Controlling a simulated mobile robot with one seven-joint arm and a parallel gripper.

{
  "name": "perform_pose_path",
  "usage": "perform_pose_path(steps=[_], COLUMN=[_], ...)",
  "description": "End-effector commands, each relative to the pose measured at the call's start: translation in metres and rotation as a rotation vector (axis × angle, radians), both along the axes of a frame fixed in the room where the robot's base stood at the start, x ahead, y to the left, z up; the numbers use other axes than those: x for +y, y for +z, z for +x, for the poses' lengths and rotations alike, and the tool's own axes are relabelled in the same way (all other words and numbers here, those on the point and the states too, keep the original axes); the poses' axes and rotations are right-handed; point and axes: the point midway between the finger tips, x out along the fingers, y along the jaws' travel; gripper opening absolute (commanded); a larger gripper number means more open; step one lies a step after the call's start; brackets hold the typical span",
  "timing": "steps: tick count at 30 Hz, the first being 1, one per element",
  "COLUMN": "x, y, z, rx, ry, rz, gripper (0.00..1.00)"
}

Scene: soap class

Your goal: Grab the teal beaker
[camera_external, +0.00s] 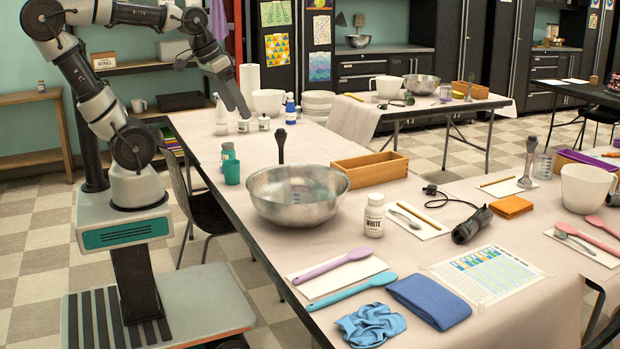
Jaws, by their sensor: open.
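The teal beaker (231,172) is a small cup standing upright near the left edge of the long cloth-covered table (205,140). A teal bottle (228,153) with a light cap stands right behind it. My gripper (243,108) is above the far part of the table, higher in the picture than the beaker and apart from it. Its fingers point down and to the right. It is open, with nothing visible between the fingers. The beaker is in plain view.
A large steel bowl (300,212) stands to the right of and nearer than the beaker. Small jars (264,123) and a blue-and-white bottle (290,110) stand near my gripper. A wooden box (369,170) lies further right. A chair (205,212) stands beside the table's left edge.

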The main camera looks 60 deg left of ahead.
Motion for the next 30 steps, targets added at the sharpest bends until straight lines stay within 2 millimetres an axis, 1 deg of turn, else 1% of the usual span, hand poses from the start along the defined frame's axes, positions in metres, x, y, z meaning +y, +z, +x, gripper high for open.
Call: perform_pose_path(steps=[1, 2, 3, 5, 6, 8, 9, 11, 12, 14, 15, 17, 18, 19, 21, 24, 27, 30], x=[0.019, 0.031, 0.048, 0.077, 0.098, 0.132, 0.156, 0.193, 0.219, 0.258, 0.284, 0.319, 0.341, 0.355, 0.383, 0.408, 0.419, 0.422], y=[-0.002, -0.002, -0.003, -0.007, -0.011, -0.021, -0.029, -0.044, -0.056, -0.077, -0.092, -0.114, -0.129, -0.139, -0.16, -0.181, -0.193, -0.206], z=[0.019, 0.029, 0.044, 0.064, 0.076, 0.093, 0.102, 0.113, 0.118, 0.122, 0.123, 0.122, 0.118, 0.116, 0.109, 0.1, 0.095, 0.094], rx=[0.031, 0.05, 0.072, 0.105, 0.128, 0.161, 0.182, 0.214, 0.235, 0.269, 0.288, 0.318, 0.335, 0.345, 0.37, 0.392, 0.403, 0.406], ry=[0.055, 0.087, 0.13, 0.196, 0.239, 0.302, 0.345, 0.409, 0.451, 0.513, 0.552, 0.603, 0.634, 0.656, 0.695, 0.733, 0.749, 0.752], rz=[-0.011, -0.02, -0.031, -0.047, -0.057, -0.071, -0.081, -0.098, -0.108, -0.123, -0.132, -0.147, -0.155, -0.161, -0.172, -0.183, -0.19, -0.192], gripper=[0.73, 0.73, 0.73, 0.73, 0.73, 0.73, 0.73, 0.73, 0.73, 0.73, 0.73, 0.73, 0.73, 0.73, 0.73, 0.73, 0.73, 0.73])
